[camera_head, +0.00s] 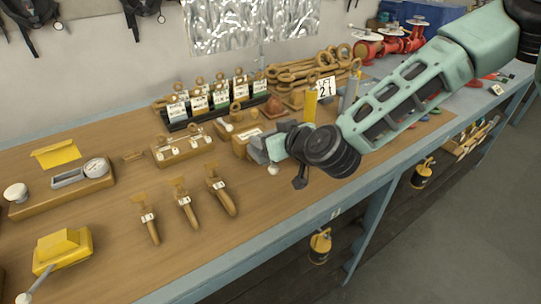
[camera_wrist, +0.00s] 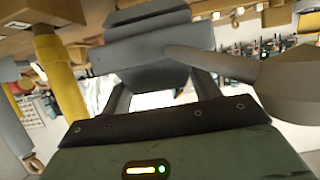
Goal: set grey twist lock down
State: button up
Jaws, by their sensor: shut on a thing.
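My gripper (camera_head: 272,147) is over the middle of the wooden bench top, beside a small wooden block with a label. It is shut on the grey twist lock (camera_head: 258,153), a grey block-like piece. In the wrist view, the twist lock (camera_wrist: 150,48) fills the space between the fingers (camera_wrist: 162,92), and a grey lever runs from it to the right, to a thick rounded end. My wrist hides part of the bench behind it. I cannot tell whether the twist lock touches the bench.
A labelled wooden block (camera_head: 240,147) stands close left of my gripper. A yellow post (camera_head: 310,104) and a grey cylinder (camera_head: 348,92) stand behind. Several wooden-handled tools (camera_head: 184,203) lie front left. The bench's blue front edge (camera_head: 300,225) is near; bare wood lies between.

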jog(key=shift+f+p, duration=0.4)
jog(key=shift+f, duration=2.35)
jog(key=shift+f, duration=0.1)
jog(key=o, duration=1.4)
jog(key=shift+f, duration=0.1)
